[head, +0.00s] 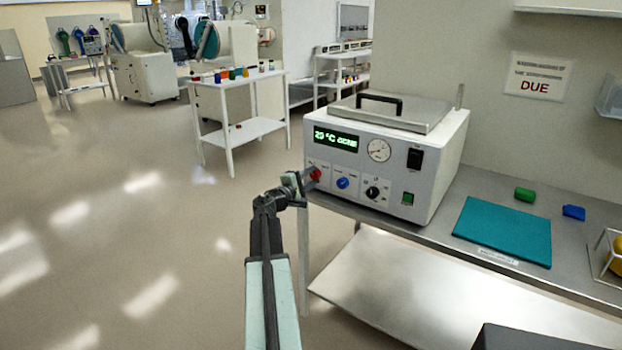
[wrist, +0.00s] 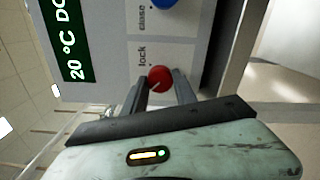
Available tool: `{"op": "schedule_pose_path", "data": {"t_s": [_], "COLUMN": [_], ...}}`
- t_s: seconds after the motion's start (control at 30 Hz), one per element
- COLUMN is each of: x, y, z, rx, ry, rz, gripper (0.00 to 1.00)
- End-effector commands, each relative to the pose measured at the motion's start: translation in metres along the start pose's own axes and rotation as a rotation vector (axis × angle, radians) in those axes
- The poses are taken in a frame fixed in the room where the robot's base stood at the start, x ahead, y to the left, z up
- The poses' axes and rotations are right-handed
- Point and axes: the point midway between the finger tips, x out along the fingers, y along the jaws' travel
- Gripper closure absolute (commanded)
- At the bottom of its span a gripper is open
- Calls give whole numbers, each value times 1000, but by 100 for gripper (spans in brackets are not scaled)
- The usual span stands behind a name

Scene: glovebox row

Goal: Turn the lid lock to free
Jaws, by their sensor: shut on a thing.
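A red knob (head: 315,174) is at the left end of the control row on the front of a white bath-like machine (head: 435,165). In the wrist view the red knob (wrist: 160,78) sits beside a label reading "lock". My gripper (head: 305,181) is at the machine's lower left front. In the wrist view my gripper (wrist: 159,82) has one finger on each side of the red knob and is shut on it. A short pale mark shows on the knob; its exact setting is hard to read. The metal lid (head: 425,113) with a black handle lies on top of the machine.
A blue knob (head: 343,183) and a black knob (head: 373,193) sit right of the red one. A green-lit display (head: 336,140) is above. A teal mat (head: 503,230), a green block (head: 525,194) and a blue block (head: 573,212) lie on the bench. Open floor is at left.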

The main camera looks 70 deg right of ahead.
Motion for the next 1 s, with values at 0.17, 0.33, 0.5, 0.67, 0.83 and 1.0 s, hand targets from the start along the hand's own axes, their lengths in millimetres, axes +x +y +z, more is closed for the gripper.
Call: {"op": "schedule_pose_path", "data": {"t_s": [0.17,0.33,0.5,0.67,0.83,1.0], "x": [1,1,1,-1,-20,-55], "y": [2,2,1,0,0,0], "z": [-2,-2,-1,0,1,1], "rx": [-4,-3,-2,-1,-1,-1], "ry": [6,4,2,1,1,4], "rz": [5,4,3,2,2,3], "gripper": [100,45,45,45,45,45]}}
